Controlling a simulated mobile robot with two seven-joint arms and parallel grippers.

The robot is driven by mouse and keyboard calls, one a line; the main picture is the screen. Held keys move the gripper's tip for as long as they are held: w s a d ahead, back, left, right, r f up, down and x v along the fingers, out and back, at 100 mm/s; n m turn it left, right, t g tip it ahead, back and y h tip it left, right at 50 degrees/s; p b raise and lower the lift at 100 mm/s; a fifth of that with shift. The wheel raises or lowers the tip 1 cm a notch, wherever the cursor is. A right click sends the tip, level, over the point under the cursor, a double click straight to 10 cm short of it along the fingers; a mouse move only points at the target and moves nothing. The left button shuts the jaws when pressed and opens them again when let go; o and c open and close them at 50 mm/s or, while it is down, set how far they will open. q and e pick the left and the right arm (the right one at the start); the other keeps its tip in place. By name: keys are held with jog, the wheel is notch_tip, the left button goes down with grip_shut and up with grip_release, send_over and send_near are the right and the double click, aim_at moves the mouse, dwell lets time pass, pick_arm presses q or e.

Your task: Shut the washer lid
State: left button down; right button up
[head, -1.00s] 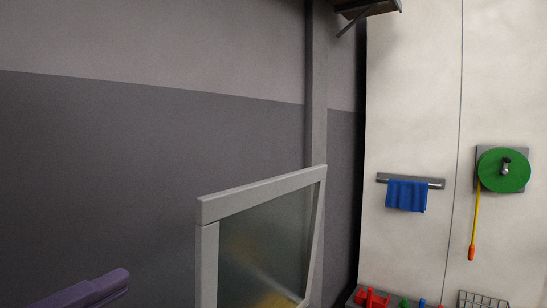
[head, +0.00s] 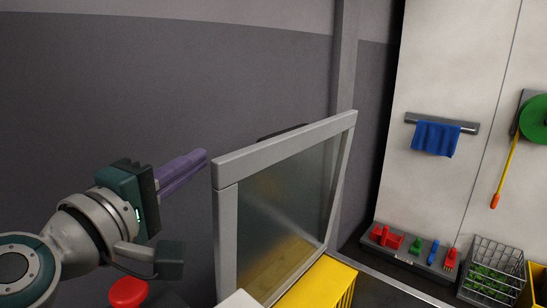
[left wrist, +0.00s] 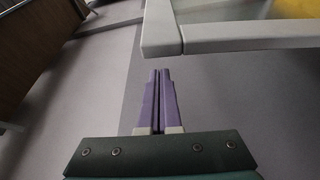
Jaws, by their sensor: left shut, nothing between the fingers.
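The washer lid (head: 285,148) is a light grey frame around a cloudy, see-through panel, and it stands raised and tilted in the middle of the head view. Its frame also shows at the upper right of the left wrist view (left wrist: 240,38). My left gripper (head: 203,157) has purple fingers, shut with nothing between them, just left of the lid's upper left corner. In the left wrist view the fingers (left wrist: 160,73) point toward the frame's corner, and I cannot tell if they touch it. My right gripper is not in view.
A yellow crate (head: 325,284) sits below the lid at the lower right. A red knob (head: 128,292) is at the lower left. A blue cloth (head: 436,138) hangs on a wall rail. A shelf with small coloured items and a wire basket (head: 492,270) are at the right.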

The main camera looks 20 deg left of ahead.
pick_arm(q)
jog(key=shift+s+d+f, duration=0.1)
jog(key=shift+s+d, duration=0.15)
jog(key=shift+d, duration=0.3)
jog(key=shift+s+d, duration=0.25)
jog(key=shift+d, duration=0.25)
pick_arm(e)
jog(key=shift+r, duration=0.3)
